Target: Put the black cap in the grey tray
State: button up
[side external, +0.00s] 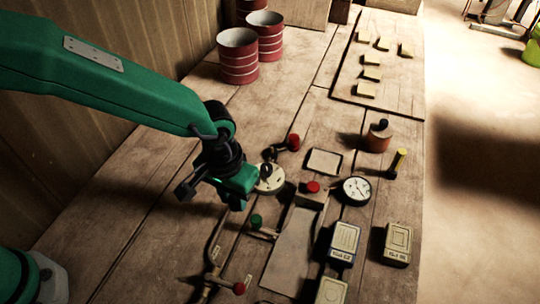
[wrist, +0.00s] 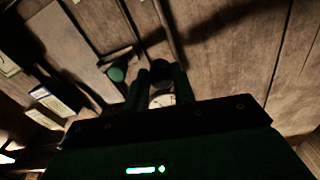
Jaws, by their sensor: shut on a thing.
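My gripper (side external: 238,200) is left of the middle in the side view, pointing down above the table. In the wrist view its dark fingers (wrist: 160,82) are shut on a small dark thing (wrist: 158,75), which I take to be the black cap; its outline blends into the fingers. In the side view the fingers hide it. A small square tray (side external: 325,162) with a pale grey floor and dark rim lies right of my gripper, apart from it. It looks empty.
A pale disc with a dark knob (side external: 268,180) stands beside my gripper. A green-knobbed valve (side external: 255,221), a red knob (side external: 313,187), a dial gauge (side external: 357,190) and an orange pot with a black knob (side external: 377,140) stand around. Red drums (side external: 238,58) are at the back.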

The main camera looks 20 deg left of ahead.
aim_at(232, 200)
jog(key=shift+f, duration=0.1)
jog(key=shift+f, duration=1.9)
jog(key=shift+f, duration=0.15)
jog(key=o, duration=1)
jog(key=r, duration=1.2)
jog(key=shift+s+a+r, duration=0.15)
jog(key=shift+s+r, duration=0.05)
